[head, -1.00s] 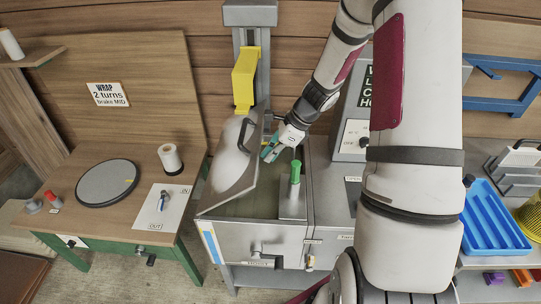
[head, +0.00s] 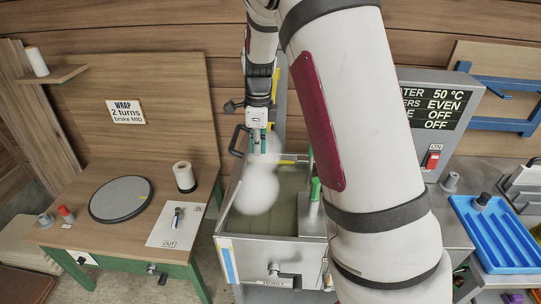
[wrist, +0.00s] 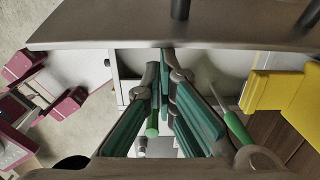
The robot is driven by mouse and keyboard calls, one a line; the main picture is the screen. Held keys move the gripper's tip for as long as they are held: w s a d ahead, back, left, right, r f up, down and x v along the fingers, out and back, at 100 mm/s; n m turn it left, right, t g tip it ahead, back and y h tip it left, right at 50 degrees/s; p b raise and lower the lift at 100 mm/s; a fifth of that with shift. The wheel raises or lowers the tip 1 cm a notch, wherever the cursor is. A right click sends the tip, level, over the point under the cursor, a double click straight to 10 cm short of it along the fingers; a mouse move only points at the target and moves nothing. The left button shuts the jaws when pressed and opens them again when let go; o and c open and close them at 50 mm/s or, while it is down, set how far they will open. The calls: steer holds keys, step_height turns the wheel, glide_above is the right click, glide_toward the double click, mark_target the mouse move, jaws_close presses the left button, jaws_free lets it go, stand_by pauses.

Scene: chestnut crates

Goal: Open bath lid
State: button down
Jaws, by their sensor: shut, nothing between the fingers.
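The metal bath (head: 275,250) stands in the middle of the head view, its water showing and white steam over it. Its grey lid (head: 231,203) stands steeply raised along the left side, seen nearly edge-on, with a dark handle (head: 236,142) near its far upper end. My gripper (head: 257,150) is above the back of the bath, just right of the handle, pointing down, its teal fingers shut and empty. In the wrist view the lid (wrist: 110,28) spans the top just beyond the fingertips (wrist: 166,62); whether they touch it I cannot tell.
A green-handled part (head: 315,190) stands upright at the bath's right side. A control box (head: 437,110) with a red switch is behind right, a blue tray (head: 495,235) at far right. A wooden bench (head: 110,235) with a turntable (head: 120,199) is left.

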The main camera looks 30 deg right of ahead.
steer(key=w+a+r+g+h+b, duration=0.1)
steer(key=w+a+r+h+b, duration=0.1)
steer(key=w+a, duration=0.3)
steer(key=shift+w+a+r, duration=0.15)
steer(key=shift+a+r, duration=0.2)
steer(key=shift+a, duration=1.05)
